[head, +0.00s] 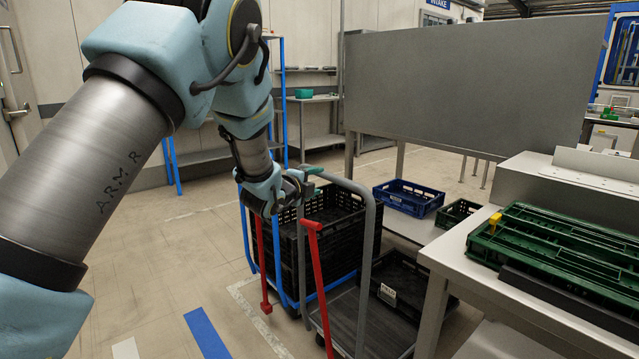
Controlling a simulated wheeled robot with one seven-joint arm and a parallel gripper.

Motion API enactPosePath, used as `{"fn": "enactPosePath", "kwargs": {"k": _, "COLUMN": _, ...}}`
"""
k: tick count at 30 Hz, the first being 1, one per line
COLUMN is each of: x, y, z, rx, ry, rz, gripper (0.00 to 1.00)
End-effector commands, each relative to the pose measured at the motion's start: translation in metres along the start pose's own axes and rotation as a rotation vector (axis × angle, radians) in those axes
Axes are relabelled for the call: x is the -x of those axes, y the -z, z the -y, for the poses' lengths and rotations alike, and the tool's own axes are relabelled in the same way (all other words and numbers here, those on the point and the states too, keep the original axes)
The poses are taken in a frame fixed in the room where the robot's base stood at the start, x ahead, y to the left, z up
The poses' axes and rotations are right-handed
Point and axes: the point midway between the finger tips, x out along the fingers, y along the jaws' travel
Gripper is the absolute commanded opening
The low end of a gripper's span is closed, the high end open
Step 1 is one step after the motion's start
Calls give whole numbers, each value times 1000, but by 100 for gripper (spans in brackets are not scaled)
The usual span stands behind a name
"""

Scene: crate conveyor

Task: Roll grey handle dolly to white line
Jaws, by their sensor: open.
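The dolly with the grey tube handle (372,240) stands at the lower centre of the head view. Its dark flat deck (350,318) is partly cut off by the bottom edge. My gripper (309,182) is open at the upper left of the grey handle, close to the bar. Whether the bar lies between the fingers or beside them cannot be told. A whitish line (256,318) on the floor runs just left of the dolly. Another short white strip (125,348) lies further left, at the bottom edge.
Black crates (335,206) stand stacked by a blue frame (246,232) behind the grey handle. Red bars (319,275) rise beside it. A low black crate (398,283) and a table (436,300) with green crates (560,247) are right. Floor (165,265) at left is clear.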

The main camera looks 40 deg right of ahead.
Motion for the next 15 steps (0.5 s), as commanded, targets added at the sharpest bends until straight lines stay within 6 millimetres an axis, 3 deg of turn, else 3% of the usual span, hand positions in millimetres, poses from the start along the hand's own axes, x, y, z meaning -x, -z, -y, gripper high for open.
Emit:
{"fn": "enactPosePath", "kwargs": {"k": 2, "x": -6, "y": 9, "z": 2, "rx": -25, "ry": 15, "rz": -18, "gripper": 61}}
{"fn": "enactPosePath", "kwargs": {"k": 7, "x": -24, "y": 10, "z": 3, "rx": -29, "ry": 17, "rz": -20, "gripper": 61}}
{"fn": "enactPosePath", "kwargs": {"k": 15, "x": -74, "y": 10, "z": 4, "rx": -26, "ry": 16, "rz": -19, "gripper": 61}}
